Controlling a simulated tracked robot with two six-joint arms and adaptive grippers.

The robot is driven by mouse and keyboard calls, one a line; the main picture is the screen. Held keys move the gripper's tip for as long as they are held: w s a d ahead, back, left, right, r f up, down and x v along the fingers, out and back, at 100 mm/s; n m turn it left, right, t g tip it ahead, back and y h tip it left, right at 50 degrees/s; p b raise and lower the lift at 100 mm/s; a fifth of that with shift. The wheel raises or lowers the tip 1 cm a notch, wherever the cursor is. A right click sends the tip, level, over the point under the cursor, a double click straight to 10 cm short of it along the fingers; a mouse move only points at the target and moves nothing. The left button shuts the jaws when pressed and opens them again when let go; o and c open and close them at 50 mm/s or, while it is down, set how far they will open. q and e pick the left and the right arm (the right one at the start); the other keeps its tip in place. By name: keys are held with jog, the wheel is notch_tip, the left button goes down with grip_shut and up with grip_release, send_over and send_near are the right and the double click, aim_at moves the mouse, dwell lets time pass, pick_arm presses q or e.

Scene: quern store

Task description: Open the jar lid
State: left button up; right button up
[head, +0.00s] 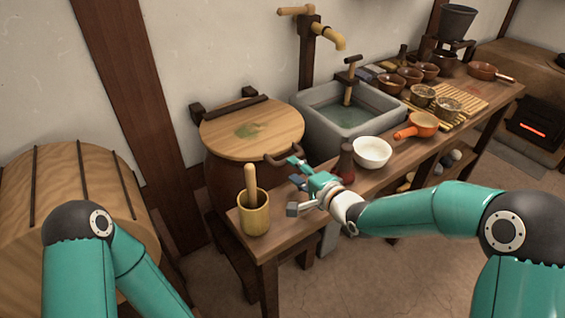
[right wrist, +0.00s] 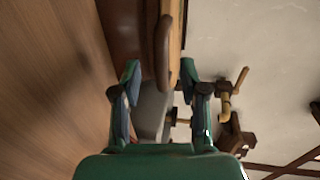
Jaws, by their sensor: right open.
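The big brown jar (head: 228,180) stands left of the sink. Its round wooden lid (head: 262,131) lies shut on top, with a greenish stain and a dark bar at the back. A brown curved handle (head: 281,159) sits at the lid's front right edge. My right gripper (head: 294,185) is open, with one finger close to the handle. In the right wrist view, the handle (right wrist: 163,50) and the lid's edge (right wrist: 175,45) lie ahead, between the lines of the open fingers (right wrist: 160,78). Contact cannot be told. My left gripper is out of view.
A yellow cup with a pestle (head: 254,212) stands on the bench's near end (head: 240,225). The stone sink (head: 312,125) and wooden tap (head: 325,35) are behind.

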aim_at(283, 163)
jog(key=x, duration=0.6)
grip_shut()
jog(key=shift+f, duration=0.1)
